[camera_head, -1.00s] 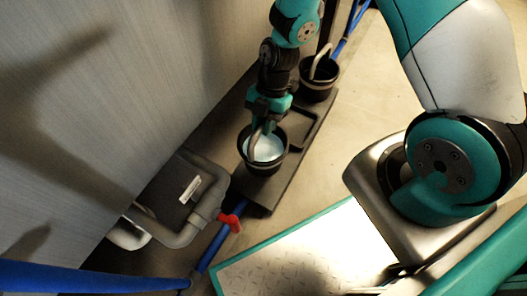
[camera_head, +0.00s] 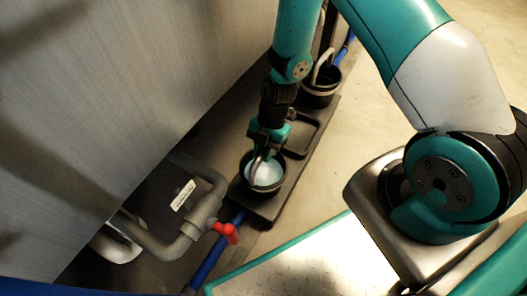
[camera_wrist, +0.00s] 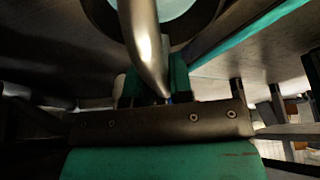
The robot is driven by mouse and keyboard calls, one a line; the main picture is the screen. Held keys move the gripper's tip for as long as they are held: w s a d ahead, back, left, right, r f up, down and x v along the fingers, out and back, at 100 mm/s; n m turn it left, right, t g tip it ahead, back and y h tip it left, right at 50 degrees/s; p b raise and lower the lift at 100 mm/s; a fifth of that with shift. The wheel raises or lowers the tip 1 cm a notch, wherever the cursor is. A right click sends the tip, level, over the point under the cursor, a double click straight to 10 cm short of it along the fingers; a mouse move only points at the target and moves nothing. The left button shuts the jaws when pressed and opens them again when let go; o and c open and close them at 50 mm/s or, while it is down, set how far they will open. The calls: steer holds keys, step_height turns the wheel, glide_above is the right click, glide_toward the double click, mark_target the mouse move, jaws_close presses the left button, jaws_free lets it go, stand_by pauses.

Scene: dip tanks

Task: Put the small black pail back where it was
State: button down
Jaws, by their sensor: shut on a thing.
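The small black pail (camera_head: 263,191) holds pale, bluish-white liquid and has a curved metal handle. In the head view it is over the near end of a long dark tray (camera_head: 291,185); I cannot tell whether it rests there or hangs just above. My gripper (camera_head: 263,148) is above the pail, shut on its handle. In the wrist view the thick metal handle (camera_wrist: 143,45) runs up from between my gripper's jaws (camera_wrist: 155,92). The pail's rim and liquid (camera_wrist: 178,8) show at the top edge there.
A second black pail (camera_head: 320,97) with a handle stands at the tray's far end. A square recess (camera_head: 303,134) lies between the pails. A grey pipe (camera_head: 187,240) with a red valve handle (camera_head: 226,232) and a blue hose are at the near left. A grey wall (camera_head: 110,90) borders the left.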

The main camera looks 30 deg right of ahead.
steer(key=c, duration=1)
jaws_free()
steer(key=shift+f, duration=0.1)
steer(key=p+v, duration=0.6)
steer(key=v, duration=0.6)
steer(key=s+a+r+m, duration=0.1)
steer(key=a+r+m, duration=0.15)
steer(key=r, duration=0.45)
steer(key=s+a+r+m+t, duration=0.1)
steer(key=s+a+r+m, duration=0.1)
steer(key=r+m, duration=0.3)
steer(key=s+a+r+m, duration=0.1)
steer(key=a+r+m, duration=0.1)
steer(key=r, duration=0.6)
steer(key=s+r+m, duration=0.2)
steer(key=s+r, duration=0.1)
steer(key=s, duration=0.1)
steer(key=s+a+r+m+t, duration=0.1)
steer(key=s+r+m, duration=0.2)
steer(key=s, duration=0.1)
steer(key=s+r+m, duration=0.3)
steer(key=s+r, duration=0.1)
steer(key=shift+s+a+y, duration=0.3)
steer(key=shift+a, duration=0.05)
